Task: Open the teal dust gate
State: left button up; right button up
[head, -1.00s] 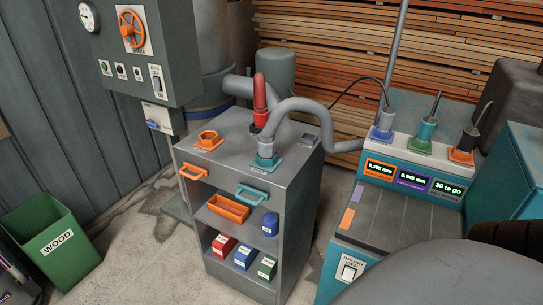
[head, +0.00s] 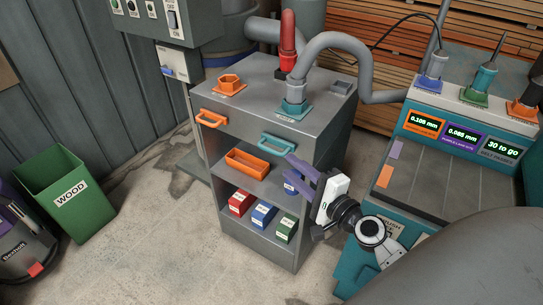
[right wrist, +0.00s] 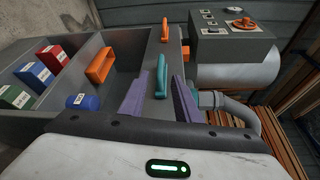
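The teal dust gate shows as a teal bar handle (head: 277,145) on the cabinet's upper front, right of an orange handle (head: 211,118). A teal collar (head: 294,110) with a grey hose sits on the top above it. My right gripper (head: 301,167) has purple fingers and is just in front of and below the teal handle. In the right wrist view the teal handle (right wrist: 161,76) appears between the spread fingers (right wrist: 161,97). The fingers are open and empty; I cannot tell whether they touch the handle. My left gripper is not in view.
The grey cabinet (head: 240,222) has shelves with an orange tray (head: 247,163) and small red, blue and green boxes. A teal machine with displays (head: 463,134) stands close on the right. A green WOOD bin (head: 80,200) is at left. Floor before the cabinet is clear.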

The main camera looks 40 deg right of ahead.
aim_at(271, 149)
jog(key=w, duration=0.6)
jog(key=w+p, duration=0.1)
jog(key=w, duration=0.3)
jog(key=shift+f, duration=0.4)
jog(key=shift+c, duration=0.2)
grip_shut()
jog(key=shift+a, duration=0.1)
